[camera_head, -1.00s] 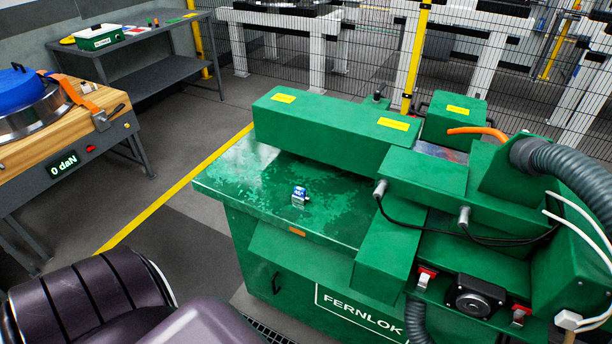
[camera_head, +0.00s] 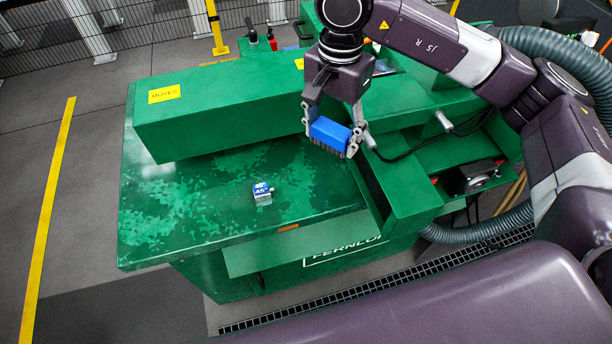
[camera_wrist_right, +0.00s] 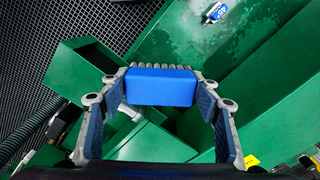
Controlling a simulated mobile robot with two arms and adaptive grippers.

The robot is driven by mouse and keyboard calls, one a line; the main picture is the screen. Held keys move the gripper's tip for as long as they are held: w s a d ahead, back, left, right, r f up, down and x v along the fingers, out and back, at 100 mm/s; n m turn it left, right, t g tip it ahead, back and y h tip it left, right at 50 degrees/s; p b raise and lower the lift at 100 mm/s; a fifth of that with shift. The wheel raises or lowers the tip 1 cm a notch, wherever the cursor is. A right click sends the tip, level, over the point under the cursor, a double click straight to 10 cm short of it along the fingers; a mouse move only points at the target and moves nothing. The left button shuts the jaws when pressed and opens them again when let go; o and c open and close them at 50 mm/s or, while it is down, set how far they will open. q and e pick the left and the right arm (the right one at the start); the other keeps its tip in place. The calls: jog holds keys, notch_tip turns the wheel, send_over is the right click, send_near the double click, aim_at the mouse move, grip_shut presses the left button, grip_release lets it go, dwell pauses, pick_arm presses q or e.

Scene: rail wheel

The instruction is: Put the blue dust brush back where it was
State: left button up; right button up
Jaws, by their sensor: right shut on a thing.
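The blue dust brush (camera_head: 330,131) is held in my right gripper (camera_head: 333,125), bristles down, above the right part of the green machine's top. In the right wrist view the blue brush block (camera_wrist_right: 160,86) sits between the two fingers of the right gripper (camera_wrist_right: 160,95), with a row of grey bristle tufts along its far edge. The brush appears clear of the machine, though the head view does not show the exact gap. My left gripper is not in view.
A small blue and white block marked 45° (camera_head: 262,194) stands on the flat green machine table (camera_head: 190,215). A long green housing (camera_head: 220,108) runs behind it. Black cables and a grey hose (camera_head: 480,225) lie at the right. The left table area is free.

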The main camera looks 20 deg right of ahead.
aim_at(321, 116)
jog(key=w+m, duration=0.1)
jog(key=m, duration=0.1)
jog(key=w+r+m, duration=0.1)
jog(key=m, duration=0.1)
jog(key=w+m, duration=0.1)
jog(key=shift+a+r+m+p, duration=0.2)
jog(key=shift+a+m+p, duration=0.1)
jog(key=shift+a+m, duration=0.1)
jog(key=shift+w+m, duration=0.1)
jog(key=shift+m, duration=0.4)
jog(key=shift+w+m, duration=0.1)
jog(key=shift+m, duration=0.2)
jog(key=shift+w+a+f, duration=0.1)
jog(key=shift+f, duration=0.2)
notch_tip(321, 116, down, 14)
jog(key=p, duration=0.5)
jog(key=shift+f, duration=0.2)
notch_tip(321, 116, down, 4)
jog(key=shift+f+p, duration=0.1)
jog(key=shift+p, duration=0.5)
jog(key=shift+f, duration=0.35)
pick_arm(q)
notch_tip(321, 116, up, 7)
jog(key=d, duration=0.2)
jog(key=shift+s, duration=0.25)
pick_arm(e)
jog(key=shift+f, duration=0.1)
